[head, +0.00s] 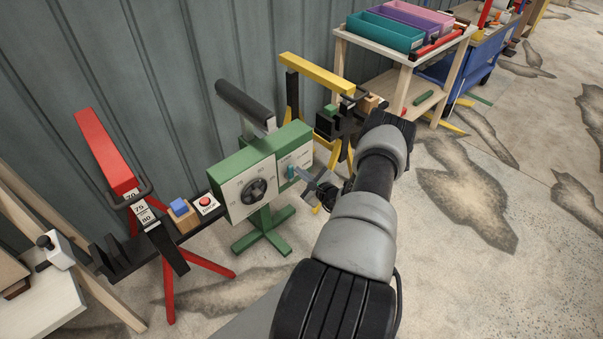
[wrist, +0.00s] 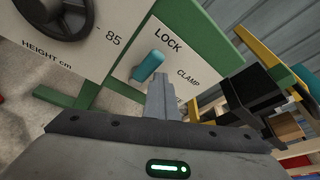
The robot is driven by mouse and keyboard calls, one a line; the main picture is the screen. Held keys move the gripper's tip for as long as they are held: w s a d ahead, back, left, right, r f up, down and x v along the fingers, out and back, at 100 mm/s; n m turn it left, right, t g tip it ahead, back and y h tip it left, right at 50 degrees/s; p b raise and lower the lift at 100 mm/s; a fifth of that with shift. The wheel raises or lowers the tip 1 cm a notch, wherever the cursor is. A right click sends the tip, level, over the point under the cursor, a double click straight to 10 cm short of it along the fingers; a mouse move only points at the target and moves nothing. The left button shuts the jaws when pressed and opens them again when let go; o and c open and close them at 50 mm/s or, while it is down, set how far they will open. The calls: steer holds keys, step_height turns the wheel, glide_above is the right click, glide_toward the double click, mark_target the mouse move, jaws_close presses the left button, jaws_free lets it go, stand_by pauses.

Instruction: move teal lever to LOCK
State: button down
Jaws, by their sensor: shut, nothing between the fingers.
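The teal lever (wrist: 148,67) sits on a white panel (wrist: 135,52) of the green machine, with LOCK printed above it and CLAMP to its right. It is tilted, its upper end toward the LOCK word. In the head view the lever (head: 291,172) is a small teal piece on the front of the green stand (head: 268,160). My gripper (wrist: 160,88) is shut and empty, its fingers close to the lever's lower right in the picture. I cannot tell whether they touch it. In the head view my gripper (head: 306,176) is beside the panel.
A black dial (head: 254,191) is on the panel left of the lever. A yellow stand (head: 315,74) is behind. Open floor (head: 480,270) lies to the right.

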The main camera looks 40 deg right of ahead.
steer(key=shift+w+a+r, duration=0.1)
steer(key=shift+w+a, duration=0.15)
steer(key=shift+a, duration=0.35)
steer(key=d+b, duration=0.3)
steer(key=d, duration=0.2)
steer(key=s+a+p, duration=0.2)
steer(key=s+p, duration=0.1)
steer(key=s, duration=0.7)
steer(key=shift+a, duration=0.4)
